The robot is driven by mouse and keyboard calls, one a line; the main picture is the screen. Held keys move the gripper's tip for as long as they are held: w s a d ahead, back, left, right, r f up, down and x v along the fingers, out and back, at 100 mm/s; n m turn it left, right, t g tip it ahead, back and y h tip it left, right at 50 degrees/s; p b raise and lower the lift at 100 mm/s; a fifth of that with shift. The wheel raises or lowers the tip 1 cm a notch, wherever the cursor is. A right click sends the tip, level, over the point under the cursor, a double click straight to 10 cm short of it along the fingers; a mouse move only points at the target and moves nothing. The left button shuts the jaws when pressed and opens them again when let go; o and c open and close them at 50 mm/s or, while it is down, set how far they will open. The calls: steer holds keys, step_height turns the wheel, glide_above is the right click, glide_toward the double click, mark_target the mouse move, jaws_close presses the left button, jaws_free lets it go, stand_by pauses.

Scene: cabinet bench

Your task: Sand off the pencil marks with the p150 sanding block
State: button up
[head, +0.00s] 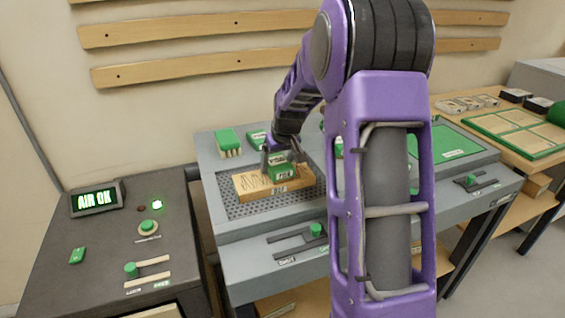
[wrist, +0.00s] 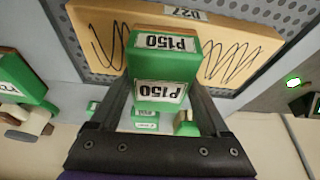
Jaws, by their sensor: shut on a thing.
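My gripper (wrist: 158,98) is shut on the green P150 sanding block (wrist: 163,58), whose white labels show in the wrist view. In the head view the block (head: 282,171) is over the right part of a wooden board (head: 245,186). The board lies on a perforated grey plate (head: 240,210). Dark zigzag pencil marks (wrist: 232,62) show on the board on both sides of the block. The part of the board under the block is hidden. I cannot tell whether the block touches the wood.
A green brush (head: 228,140) and another green block (head: 257,137) lie behind the plate. A control desk with an "AIR OK" display (head: 96,199) stands at left. A slider with a green knob (head: 316,229) is on the bench front. A green mat (head: 450,143) lies at right.

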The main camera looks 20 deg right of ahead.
mark_target(252, 175)
steer(key=shift+a+f, duration=0.2)
steer(key=shift+a, duration=3.25)
steer(key=shift+a+r, duration=0.1)
steer(key=shift+a, duration=1.55)
steer(key=shift+d, duration=3.55)
steer(key=shift+d+r, duration=0.15)
steer(key=shift+d, duration=1.5)
steer(key=shift+d+r, duration=0.1)
steer(key=shift+d, duration=1.55)
steer(key=shift+d+f, duration=0.1)
steer(key=shift+d, duration=1.6)
steer(key=shift+r+p, duration=2)
steer(key=shift+r, duration=1)
steer(key=shift+r, duration=0.1)
